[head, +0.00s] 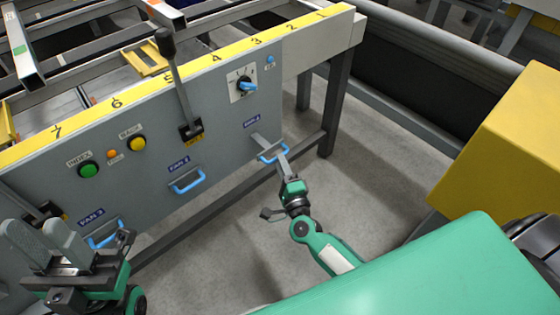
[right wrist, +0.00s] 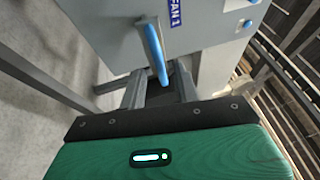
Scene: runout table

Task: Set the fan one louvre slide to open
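The fan one slide has a blue bar handle (head: 272,155) low on the right part of the grey panel, below the FAN 1 label (head: 252,124). In the right wrist view the blue handle (right wrist: 156,50) rises between the two grey fingers. My right gripper (head: 274,157) is at this handle, its fingers apart on either side of it. A gap shows beside the handle, so it looks not clamped. The louvre behind the handle is hidden.
The FAN 2 handle (head: 187,181) is left of fan one. Above are a black-knobbed lever (head: 180,85), a rotary switch (head: 246,86), a green button (head: 88,170) and a yellow button (head: 138,144). A yellow block (head: 505,145) stands right. Floor between is clear.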

